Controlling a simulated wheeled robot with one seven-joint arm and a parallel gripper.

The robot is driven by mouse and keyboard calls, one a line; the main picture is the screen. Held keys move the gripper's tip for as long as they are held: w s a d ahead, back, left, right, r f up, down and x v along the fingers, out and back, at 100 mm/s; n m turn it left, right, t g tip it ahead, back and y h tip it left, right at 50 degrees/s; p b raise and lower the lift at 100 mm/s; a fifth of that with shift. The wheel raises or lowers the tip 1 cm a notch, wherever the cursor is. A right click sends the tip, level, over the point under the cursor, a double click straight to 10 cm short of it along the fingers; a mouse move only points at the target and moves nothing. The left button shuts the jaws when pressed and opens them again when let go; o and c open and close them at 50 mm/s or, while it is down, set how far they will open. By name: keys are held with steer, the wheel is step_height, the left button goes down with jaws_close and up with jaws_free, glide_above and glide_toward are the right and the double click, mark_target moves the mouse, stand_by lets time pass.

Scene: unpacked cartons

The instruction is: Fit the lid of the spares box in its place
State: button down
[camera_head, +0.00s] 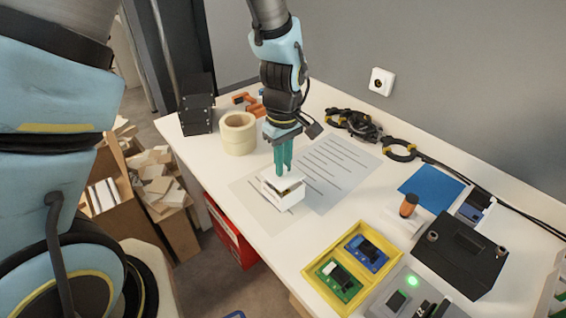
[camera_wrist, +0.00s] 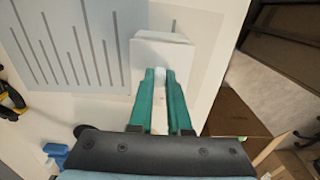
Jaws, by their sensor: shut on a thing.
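The white spares box (camera_head: 284,198) stands on the printed sheet near the table's front edge. Its white lid (camera_head: 271,178) is at the top of the box, under my fingers; a dark gap shows between lid and box, so it does not look flush. My gripper (camera_head: 283,171) points down with its teal fingers shut on the lid. In the wrist view, the fingers (camera_wrist: 165,76) close on a small white part of the lid (camera_wrist: 160,100), and the white box (camera_wrist: 163,38) shows beyond them. The fingers hide part of the lid, and I cannot tell exactly how its edges meet the box.
A yellow tray (camera_head: 345,266) with circuit boards and a black device (camera_head: 466,258) stand to the right. A black cable (camera_head: 450,169) runs along the wall. The printed sheet (camera_head: 335,165) around the box is clear.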

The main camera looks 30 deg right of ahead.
steer(key=shift+f, duration=0.25)
steer(key=shift+f+b, duration=0.7)
steer(key=shift+f, duration=0.25)
steer(key=c, duration=0.8)
jaws_free()
step_height(320, 180, up, 11)
steer(key=shift+f+b, duration=0.1)
steer(key=shift+b, duration=0.5)
